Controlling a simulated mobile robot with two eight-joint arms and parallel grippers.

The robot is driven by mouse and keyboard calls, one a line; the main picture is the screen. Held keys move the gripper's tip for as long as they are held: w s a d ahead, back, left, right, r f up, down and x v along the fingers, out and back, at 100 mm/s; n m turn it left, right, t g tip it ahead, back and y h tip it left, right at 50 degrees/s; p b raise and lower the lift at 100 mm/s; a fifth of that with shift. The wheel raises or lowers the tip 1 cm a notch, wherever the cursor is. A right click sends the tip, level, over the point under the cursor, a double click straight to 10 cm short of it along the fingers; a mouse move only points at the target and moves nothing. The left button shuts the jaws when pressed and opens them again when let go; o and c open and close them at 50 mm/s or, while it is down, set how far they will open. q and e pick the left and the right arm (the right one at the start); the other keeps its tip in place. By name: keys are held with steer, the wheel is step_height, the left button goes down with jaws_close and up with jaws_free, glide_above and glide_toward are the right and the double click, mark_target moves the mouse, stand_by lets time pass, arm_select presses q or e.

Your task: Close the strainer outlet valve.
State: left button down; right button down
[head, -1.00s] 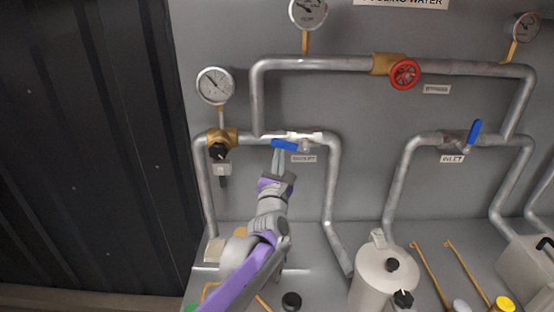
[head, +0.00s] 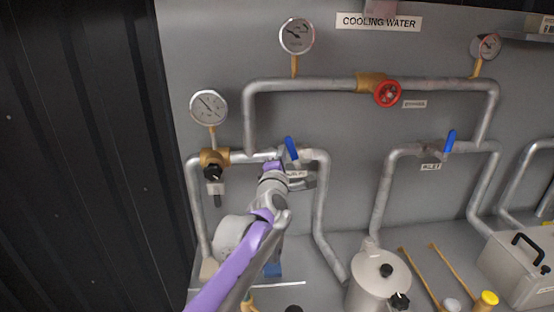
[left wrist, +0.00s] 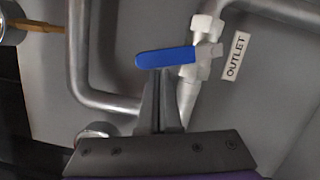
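The strainer outlet valve's blue handle (head: 291,148) stands up steeply, across its pipe, in the middle left of the head view. In the left wrist view the blue handle (left wrist: 165,58) points left, across the pale valve body (left wrist: 205,50), beside the OUTLET label (left wrist: 235,57). My left gripper (left wrist: 160,73) has its fingers together, with their tips right by the handle's side; I cannot tell whether they touch it. In the head view my left gripper (head: 281,160) comes in from lower left and is partly hidden by its own wrist. My right gripper is not in view.
The inlet valve (head: 449,142) has an upright blue handle. A red handwheel (head: 388,93) sits on the upper bypass pipe. A gauge (head: 208,107) and brass fitting (head: 214,157) are left of the outlet valve. A strainer pot (head: 378,280) stands below, right of my arm.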

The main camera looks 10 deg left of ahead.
arm_select(q)
steer(key=shift+w+d+r+m, duration=0.15)
steer(key=shift+d+r, duration=0.15)
steer(key=shift+d, duration=0.15)
steer(key=shift+w+d+r+m, duration=0.15)
steer(key=shift+d+r, duration=0.15)
steer(key=shift+d, duration=0.15)
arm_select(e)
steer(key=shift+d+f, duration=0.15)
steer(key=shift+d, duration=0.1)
arm_select(q)
steer(key=shift+s+d, duration=0.1)
